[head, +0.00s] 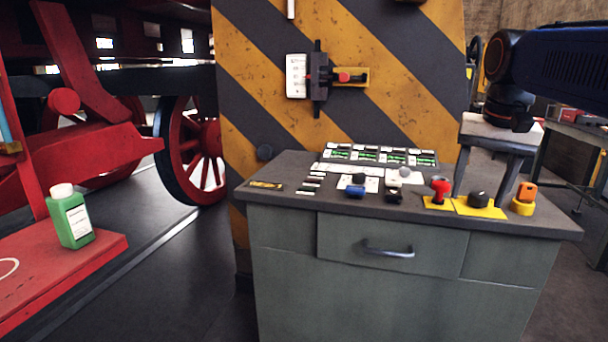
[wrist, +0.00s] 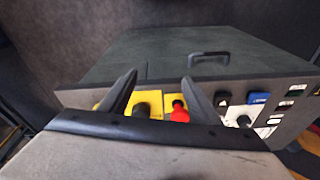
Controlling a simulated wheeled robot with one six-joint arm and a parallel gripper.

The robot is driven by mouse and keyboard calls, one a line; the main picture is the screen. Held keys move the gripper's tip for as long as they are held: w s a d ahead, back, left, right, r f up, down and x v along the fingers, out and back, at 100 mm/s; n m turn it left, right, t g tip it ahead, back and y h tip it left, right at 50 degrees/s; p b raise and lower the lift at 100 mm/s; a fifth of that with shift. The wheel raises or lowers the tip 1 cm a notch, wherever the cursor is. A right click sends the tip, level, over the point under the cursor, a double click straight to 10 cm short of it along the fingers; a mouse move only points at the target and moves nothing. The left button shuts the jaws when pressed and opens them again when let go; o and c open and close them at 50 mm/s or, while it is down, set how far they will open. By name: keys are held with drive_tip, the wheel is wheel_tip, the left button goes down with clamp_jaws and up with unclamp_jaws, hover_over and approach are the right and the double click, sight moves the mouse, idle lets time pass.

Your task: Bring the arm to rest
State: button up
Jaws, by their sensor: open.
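My gripper (head: 480,188) points down over the right part of the grey console (head: 390,285), its two dark fingers spread and nothing between them. In the wrist view my gripper (wrist: 160,78) also shows open, with the console's front edge beyond the fingertips. A red mushroom button (head: 440,188) and a black knob (head: 478,199) on yellow plates sit close to the fingers in the head view. I cannot tell whether the fingers touch anything. My arm comes in from the upper right.
An orange-and-yellow device (head: 525,196) stands at the console's right end. A blue switch (head: 355,192) and several labels and indicators lie to the left. A striped yellow-black panel (head: 390,100) rises behind. A green bottle (head: 71,216) stands on a red ledge at left.

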drive_tip(key=s+a+f+n+t, duration=0.1)
drive_tip(key=s+a+f+n, duration=0.1)
drive_tip(key=s+f, duration=0.6)
drive_tip(key=s+a+f+n+t, duration=0.1)
drive_tip(key=s+a+f+n, duration=0.2)
drive_tip(key=s+f, duration=0.6)
wheel_tip(320, 180, down, 8)
drive_tip(key=shift+s+a+r+t, duration=0.25)
drive_tip(key=shift+s+a+t, duration=0.05)
drive_tip(key=shift+a, duration=0.4)
